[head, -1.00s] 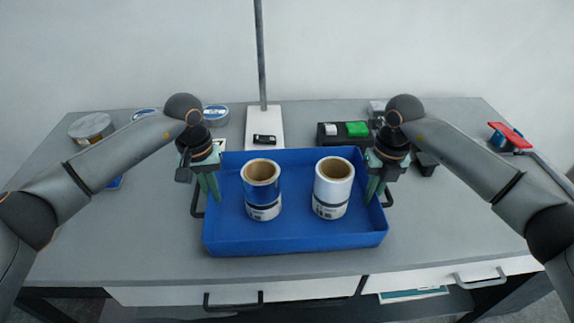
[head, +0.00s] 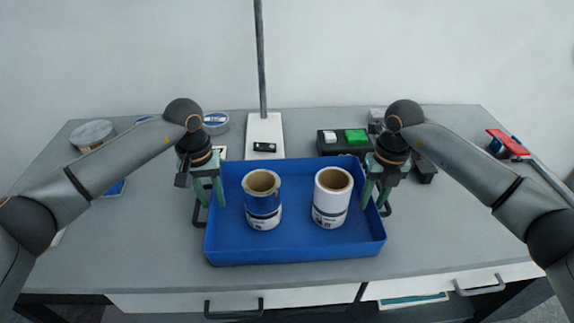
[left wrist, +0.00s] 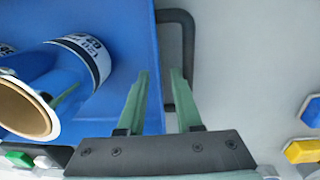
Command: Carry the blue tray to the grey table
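The blue tray (head: 295,251) sits on the grey table (head: 130,240). Inside it stand two rolls with brown cores, a blue one (head: 262,203) and a white one (head: 331,200). My left gripper (head: 210,203) is at the tray's left wall and handle (head: 197,215); its fingers are spread. In the left wrist view the fingers (left wrist: 162,75) are apart, one over the tray side and one by the black handle (left wrist: 190,60), with nothing squeezed between them. My right gripper (head: 374,204) is at the right wall and handle (head: 387,209), fingers also spread.
Behind the tray are a white stand base with a pole (head: 264,132) and a black box with a green block (head: 343,140). Tape rolls (head: 92,134) lie at the back left, a red-topped item (head: 508,144) at the right. The table's front left and right are bare.

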